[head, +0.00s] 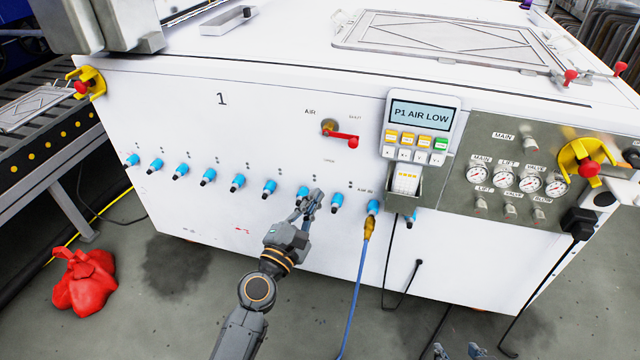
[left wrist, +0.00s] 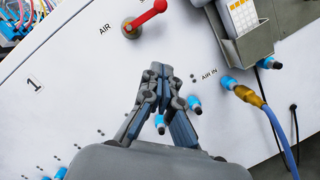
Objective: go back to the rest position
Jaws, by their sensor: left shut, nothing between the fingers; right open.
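My left gripper (head: 312,200) reaches in from the bottom in the head view and is in front of the white machine's front panel, by the row of blue fittings (head: 238,182). Its fingers are shut with nothing between them. In the left wrist view the left gripper (left wrist: 158,75) points up at the panel, below the red air lever (left wrist: 148,18). Blue fittings show beside and behind its fingers; I cannot tell whether it touches any. My right gripper (head: 457,352) shows only its fingertips at the bottom edge, apart and empty.
A blue hose with a brass end (head: 369,228) is on the air inlet and hangs to the floor. A display (head: 421,115) reads "P1 AIR LOW". Black cables hang to its right. A red cloth-like heap (head: 84,282) lies on the floor at left, near the conveyor (head: 50,150).

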